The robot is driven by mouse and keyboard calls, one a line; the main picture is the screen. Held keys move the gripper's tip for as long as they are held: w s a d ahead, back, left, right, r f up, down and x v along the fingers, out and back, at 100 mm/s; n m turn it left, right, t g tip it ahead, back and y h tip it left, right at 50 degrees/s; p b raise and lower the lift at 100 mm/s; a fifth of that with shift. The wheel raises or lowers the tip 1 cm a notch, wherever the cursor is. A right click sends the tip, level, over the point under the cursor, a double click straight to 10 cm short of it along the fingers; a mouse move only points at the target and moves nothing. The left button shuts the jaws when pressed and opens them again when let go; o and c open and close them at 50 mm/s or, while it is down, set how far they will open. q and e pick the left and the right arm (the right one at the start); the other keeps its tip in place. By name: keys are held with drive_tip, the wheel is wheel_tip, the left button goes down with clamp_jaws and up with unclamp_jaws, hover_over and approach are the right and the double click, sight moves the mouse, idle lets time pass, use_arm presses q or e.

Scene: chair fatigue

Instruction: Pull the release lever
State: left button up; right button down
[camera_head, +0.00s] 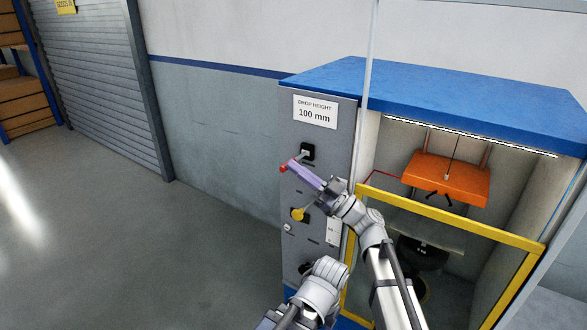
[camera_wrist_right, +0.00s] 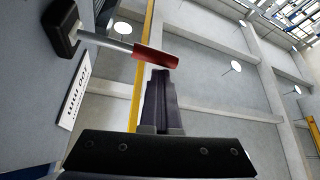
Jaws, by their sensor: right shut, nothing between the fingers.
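A lever with a red grip (camera_head: 284,168) sticks out from a black mount (camera_head: 307,151) on the grey panel, below the drop height sign. In the right wrist view its red grip (camera_wrist_right: 155,58) sits at the end of a silver shaft, just beyond my fingertips. My right gripper (camera_head: 296,168) is shut and empty, with its fingers beside the red grip. The fingers also show in the right wrist view (camera_wrist_right: 160,72). I cannot tell whether they touch the grip. My left gripper is not seen; only part of my left arm shows at the bottom.
A yellow knob (camera_head: 297,214) sits lower on the grey panel (camera_head: 322,132). To the right, a yellow frame (camera_head: 450,217) crosses the front of a blue-topped cabinet (camera_head: 470,95) with an orange block (camera_head: 445,178) inside. The floor (camera_head: 150,250) at left is clear.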

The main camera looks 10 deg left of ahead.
drive_tip(key=b+v, duration=0.5)
drive_tip(key=v, duration=0.5)
drive_tip(key=shift+r, duration=0.3)
drive_tip(key=shift+d, duration=0.1)
drive_tip(key=s+d+f+m+g+h, duration=0.1)
drive_tip(key=s+f+m+h, duration=0.25)
drive_tip(key=f, duration=0.45)
drive_tip(key=s+d+f+m+g+h, duration=0.1)
drive_tip(key=s+f+m+h, duration=0.15)
drive_tip(key=f+h, duration=0.35)
drive_tip(key=s+d+f+m+g+h, duration=0.1)
drive_tip(key=s+f+m+h, duration=0.15)
drive_tip(key=f, duration=0.65)
drive_tip(key=s+d+f+m+h, duration=0.3)
drive_tip(key=d+f+m+h, duration=0.25)
drive_tip(key=d, duration=0.45)
drive_tip(key=s+d+f+m+h, duration=0.2)
drive_tip(key=d+f+m+h, duration=0.3)
drive_tip(key=d, duration=0.5)
drive_tip(key=s+a+n+g+h, duration=0.1)
drive_tip(key=s+a+n+h, duration=0.1)
drive_tip(key=s+a, duration=0.4)
drive_tip(key=a+r+n, duration=0.1)
drive_tip(key=a, duration=0.3)
drive_tip(key=shift+s+a+g, duration=0.15)
drive_tip(key=shift+a+g, duration=0.2)
drive_tip(key=shift+g, duration=0.05)
